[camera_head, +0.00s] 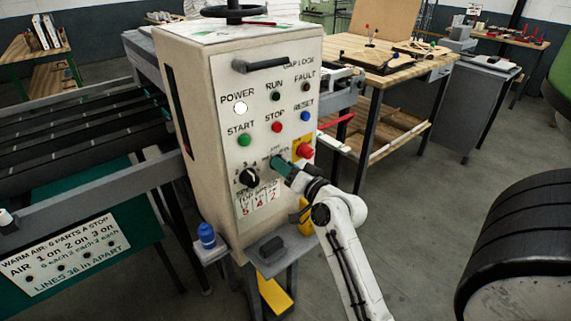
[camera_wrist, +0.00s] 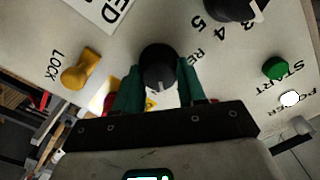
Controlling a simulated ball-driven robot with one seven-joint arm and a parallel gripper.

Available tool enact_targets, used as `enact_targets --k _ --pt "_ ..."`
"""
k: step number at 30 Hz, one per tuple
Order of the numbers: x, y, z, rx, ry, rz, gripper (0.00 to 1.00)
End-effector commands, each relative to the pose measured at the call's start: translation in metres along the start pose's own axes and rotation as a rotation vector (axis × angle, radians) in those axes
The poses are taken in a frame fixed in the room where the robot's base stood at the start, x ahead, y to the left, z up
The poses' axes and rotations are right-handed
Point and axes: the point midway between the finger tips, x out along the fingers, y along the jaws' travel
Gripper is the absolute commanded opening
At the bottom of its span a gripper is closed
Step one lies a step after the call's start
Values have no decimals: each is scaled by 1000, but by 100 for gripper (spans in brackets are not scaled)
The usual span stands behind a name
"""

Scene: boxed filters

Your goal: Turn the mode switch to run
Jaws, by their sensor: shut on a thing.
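The mode switch is a round black knob (camera_wrist: 158,66) with a pale pointer line, on the front panel of the cream control cabinet (camera_head: 185,100). In the wrist view its line points toward the bottom edge, at my gripper's palm. My gripper (camera_wrist: 158,80) has its two green fingers closed on the knob's opposite sides. In the head view my gripper (camera_head: 279,163) reaches the panel from the lower right and hides the knob. The lettering around the knob is mostly covered, so I cannot tell which mode it points at.
A numbered black dial (camera_head: 249,178) sits left of my gripper, and a red button (camera_head: 304,151) sits close right. A yellow LOCK knob (camera_wrist: 82,68) is nearby. The green START button (camera_head: 244,140) is above the dial. A blue-capped bottle (camera_head: 207,236) stands below.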

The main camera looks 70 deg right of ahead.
Motion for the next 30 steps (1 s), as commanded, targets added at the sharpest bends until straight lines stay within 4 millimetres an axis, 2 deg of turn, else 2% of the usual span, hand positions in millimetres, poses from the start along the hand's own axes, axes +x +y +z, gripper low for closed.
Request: enact_targets --k 10,25,26,30 --pt "0 0 -1 129 2 0 10" --pt "0 1 0 147 2 0 10" --pt "0 1 0 147 2 0 42" --pt "0 1 0 147 1 0 55"
